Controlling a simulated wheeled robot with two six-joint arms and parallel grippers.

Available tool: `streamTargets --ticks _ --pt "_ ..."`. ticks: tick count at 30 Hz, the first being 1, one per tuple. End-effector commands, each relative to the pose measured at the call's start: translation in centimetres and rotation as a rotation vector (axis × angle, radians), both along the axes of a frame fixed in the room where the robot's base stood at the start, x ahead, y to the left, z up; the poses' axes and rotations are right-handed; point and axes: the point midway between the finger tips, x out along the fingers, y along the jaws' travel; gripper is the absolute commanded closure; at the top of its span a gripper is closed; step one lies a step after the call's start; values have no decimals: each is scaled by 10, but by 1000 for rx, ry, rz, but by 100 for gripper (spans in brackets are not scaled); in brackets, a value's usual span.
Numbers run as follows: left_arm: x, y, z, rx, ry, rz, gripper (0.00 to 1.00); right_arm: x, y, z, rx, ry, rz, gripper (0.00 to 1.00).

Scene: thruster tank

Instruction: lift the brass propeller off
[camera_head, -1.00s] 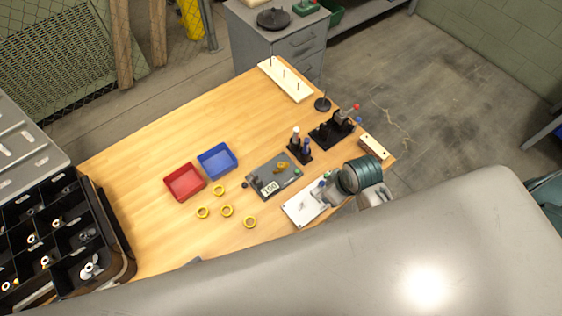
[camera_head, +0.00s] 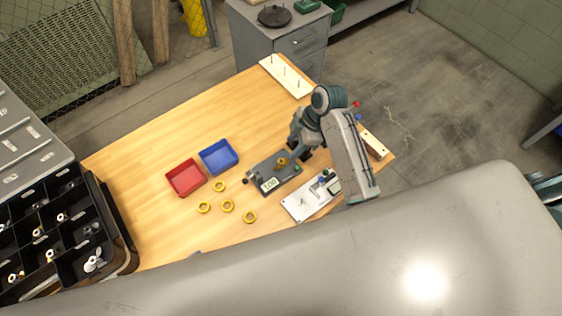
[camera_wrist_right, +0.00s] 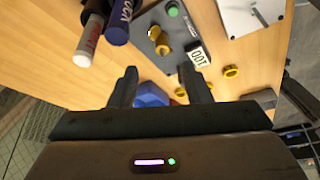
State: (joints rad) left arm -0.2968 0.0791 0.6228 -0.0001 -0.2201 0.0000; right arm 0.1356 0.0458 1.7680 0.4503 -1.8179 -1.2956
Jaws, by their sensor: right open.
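The brass propeller (camera_head: 281,161) is a small golden piece on the dark grey plate (camera_head: 262,172), which also carries a white label reading 100. In the right wrist view the brass propeller (camera_wrist_right: 162,44) is beyond my fingertips, near the label. My right gripper (camera_head: 293,149) is above the table beside the far right end of the plate, apart from the propeller. In the right wrist view its two fingers (camera_wrist_right: 160,82) are spread with nothing between them. My left gripper is not in view.
A blue bottle (camera_wrist_right: 117,22) and a grey-white bottle (camera_wrist_right: 89,42) stand close to the right gripper. A white board (camera_head: 302,205) lies near. A red tray (camera_head: 187,178), a blue tray (camera_head: 218,157) and several yellow rings (camera_head: 227,205) are left. The table's far left is clear.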

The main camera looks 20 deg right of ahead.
Motion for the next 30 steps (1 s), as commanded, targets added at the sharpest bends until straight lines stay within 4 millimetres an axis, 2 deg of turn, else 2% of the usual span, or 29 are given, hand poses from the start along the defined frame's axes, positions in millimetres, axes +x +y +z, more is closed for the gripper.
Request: streamTargets --ticks 3,9,16,21,29,30 --pt "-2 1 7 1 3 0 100 1 8 -16 1 3 -2 56" --pt "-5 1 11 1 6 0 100 1 14 -31 -1 1 -3 56" --pt "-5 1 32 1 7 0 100 -1 29 -54 1 4 -3 56" --pt "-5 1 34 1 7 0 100 1 35 -73 -2 2 -4 56" --pt "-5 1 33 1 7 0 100 2 35 -77 -2 -1 -4 56" --pt "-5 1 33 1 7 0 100 2 35 -77 -2 -1 -4 62"
